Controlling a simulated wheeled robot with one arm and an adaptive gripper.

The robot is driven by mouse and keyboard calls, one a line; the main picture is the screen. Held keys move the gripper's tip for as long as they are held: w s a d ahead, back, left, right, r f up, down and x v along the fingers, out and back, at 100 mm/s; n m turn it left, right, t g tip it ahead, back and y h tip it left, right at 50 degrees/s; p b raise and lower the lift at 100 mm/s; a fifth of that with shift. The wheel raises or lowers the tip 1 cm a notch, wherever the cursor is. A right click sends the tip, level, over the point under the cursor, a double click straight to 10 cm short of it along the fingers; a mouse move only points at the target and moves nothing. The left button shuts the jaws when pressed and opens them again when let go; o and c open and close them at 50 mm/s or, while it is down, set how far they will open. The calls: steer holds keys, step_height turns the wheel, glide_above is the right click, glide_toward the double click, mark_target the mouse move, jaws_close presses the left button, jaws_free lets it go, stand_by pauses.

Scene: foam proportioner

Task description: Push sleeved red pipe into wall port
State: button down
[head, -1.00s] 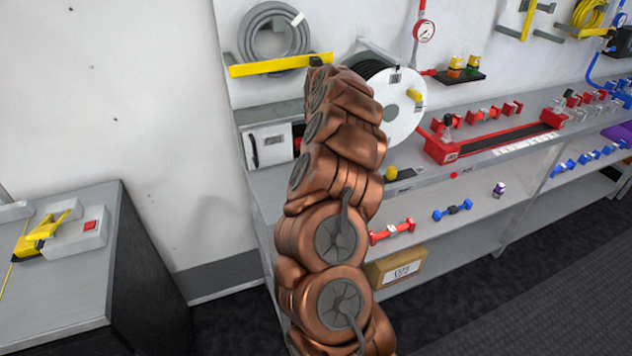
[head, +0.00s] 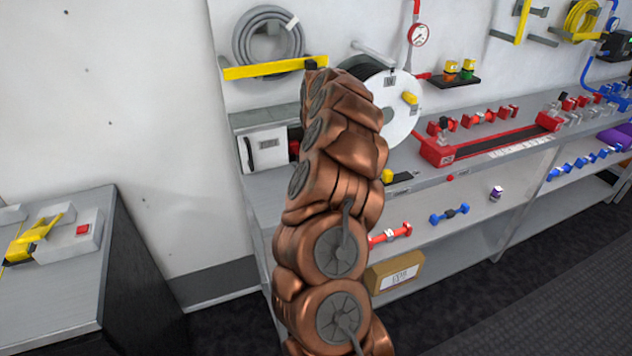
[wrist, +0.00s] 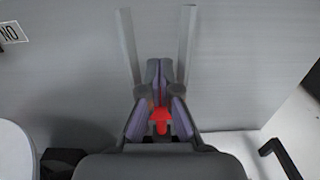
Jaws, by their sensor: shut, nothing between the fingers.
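My gripper (wrist: 160,68) is shut in the wrist view, its fingertips together in front of a grey surface. A small red piece (wrist: 160,121) shows between the finger bases, beneath or behind them; I cannot tell whether it is the sleeved red pipe. In the head view my copper arm hides my gripper and whatever is directly behind it. A bit of red (head: 294,149) shows at the arm's left edge, beside a white box (head: 264,148). I cannot make out the wall port.
A white reel (head: 398,118) stands right of my arm on the grey bench. A red tray-like fixture (head: 437,153) lies further right. A yellow bracket (head: 262,69) holds a grey hose (head: 262,22) above. Red dumbbell-shaped parts (head: 391,233) and a cardboard box (head: 398,272) are below.

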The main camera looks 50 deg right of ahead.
steer(key=shift+s+a+f+b, duration=0.1)
steer(key=shift+s+a+b, duration=0.15)
steer(key=shift+s+b, duration=0.45)
steer(key=shift+s+a+r, duration=0.1)
steer(key=shift+s+r, duration=0.1)
steer(key=shift+s, duration=0.05)
step_height(320, 180, up, 10)
steer(key=b, duration=0.1)
steer(key=shift+b, duration=0.4)
